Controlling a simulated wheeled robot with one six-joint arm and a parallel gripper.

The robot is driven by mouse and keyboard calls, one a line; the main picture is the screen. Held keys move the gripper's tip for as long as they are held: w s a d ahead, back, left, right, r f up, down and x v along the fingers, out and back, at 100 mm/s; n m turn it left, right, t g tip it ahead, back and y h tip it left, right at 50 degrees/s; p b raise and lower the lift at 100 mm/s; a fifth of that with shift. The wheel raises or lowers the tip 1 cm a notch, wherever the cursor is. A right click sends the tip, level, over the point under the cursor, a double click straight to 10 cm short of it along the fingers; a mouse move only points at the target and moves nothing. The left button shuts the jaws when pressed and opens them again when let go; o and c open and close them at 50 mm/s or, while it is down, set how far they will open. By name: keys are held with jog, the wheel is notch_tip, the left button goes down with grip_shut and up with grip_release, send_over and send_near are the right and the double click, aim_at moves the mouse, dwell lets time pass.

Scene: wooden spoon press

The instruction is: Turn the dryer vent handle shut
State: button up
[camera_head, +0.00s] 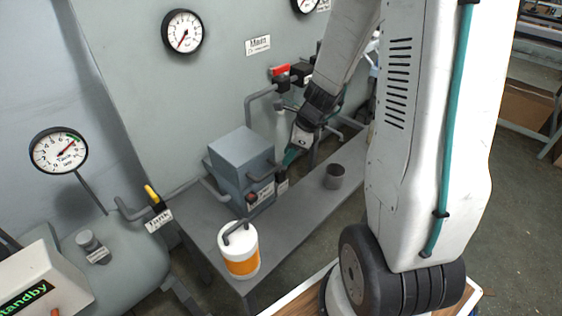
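The dryer appears to be the grey box (240,158) on the grey bench, with a small label (266,193) and a dark reddish knob (252,198) on its front. A small tag (283,186) hangs at its right front corner; its text is too small to read. The gap between the fingers is not visible.
A white and orange canister (240,252) stands at the bench's front, and a dark cup (334,176) stands to the right. A yellow handle (153,195) is on the tank pipe at left. A red handle (280,71) is on the pipe behind. Bare bench (300,208) lies between cup and canister.

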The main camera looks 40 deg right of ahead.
jog(key=shift+x, duration=1.9)
grip_shut()
jog(key=shift+s+a+m+t+h, duration=0.1)
jog(key=shift+m+t+h, duration=0.15)
jog(key=shift+m, duration=0.5)
jog(key=shift+s+a+m+t+h, duration=0.1)
jog(key=shift+m+t+h, duration=0.15)
jog(key=shift+m, duration=0.5)
grip_release()
jog(key=shift+r, duration=0.1)
